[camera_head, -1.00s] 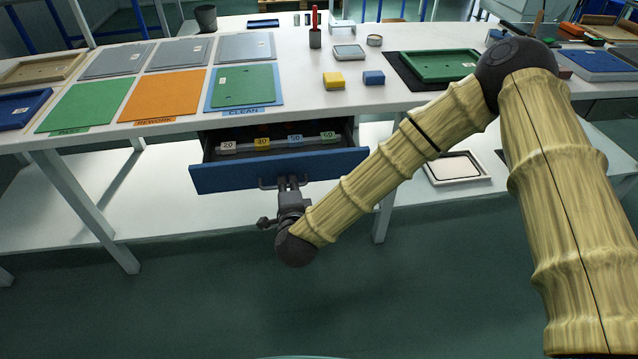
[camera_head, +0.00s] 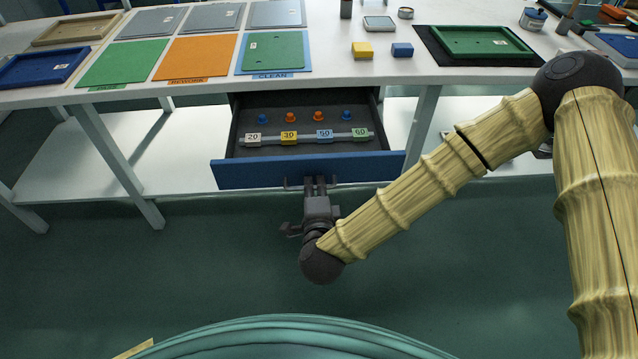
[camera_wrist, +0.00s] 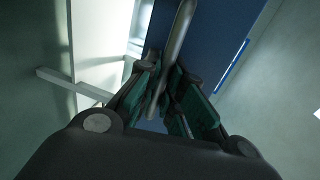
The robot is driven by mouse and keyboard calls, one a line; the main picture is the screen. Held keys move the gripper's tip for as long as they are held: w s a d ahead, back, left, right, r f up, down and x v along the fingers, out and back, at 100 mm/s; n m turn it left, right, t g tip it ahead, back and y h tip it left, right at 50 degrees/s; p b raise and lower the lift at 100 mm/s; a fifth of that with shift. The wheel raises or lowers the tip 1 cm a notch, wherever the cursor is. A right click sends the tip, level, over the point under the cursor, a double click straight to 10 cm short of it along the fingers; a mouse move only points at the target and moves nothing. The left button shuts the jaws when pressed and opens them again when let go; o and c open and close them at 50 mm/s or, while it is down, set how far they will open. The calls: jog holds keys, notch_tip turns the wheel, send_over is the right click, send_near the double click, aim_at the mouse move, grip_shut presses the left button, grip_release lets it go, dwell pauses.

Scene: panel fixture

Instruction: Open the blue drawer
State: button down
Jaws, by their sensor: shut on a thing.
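The blue drawer (camera_head: 240,173) hangs under the white table and is pulled well out. Inside it show a row of numbered blocks (camera_head: 289,138) on a bar and several small blue and orange pegs (camera_head: 291,117). My gripper (camera_head: 316,183) is at the middle of the drawer front, shut on the drawer's bar handle. In the wrist view the handle (camera_wrist: 176,42) runs between the green-padded fingers (camera_wrist: 168,100), with the blue drawer front (camera_wrist: 215,40) behind it. The fingers hide part of the handle.
On the white table (camera_head: 330,68) above lie green and orange (camera_head: 197,57) panels, a yellow block (camera_head: 362,49), a blue block (camera_head: 402,49) and a green tray (camera_head: 485,41). A white lower shelf (camera_head: 185,178) and table legs (camera_head: 118,165) stand behind. The floor in front is clear.

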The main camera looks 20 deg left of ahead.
jog(key=shift+s, duration=0.1)
jog(key=c, duration=1.8)
grip_release()
jog(key=shift+a, duration=0.1)
jog(key=v, duration=1.2)
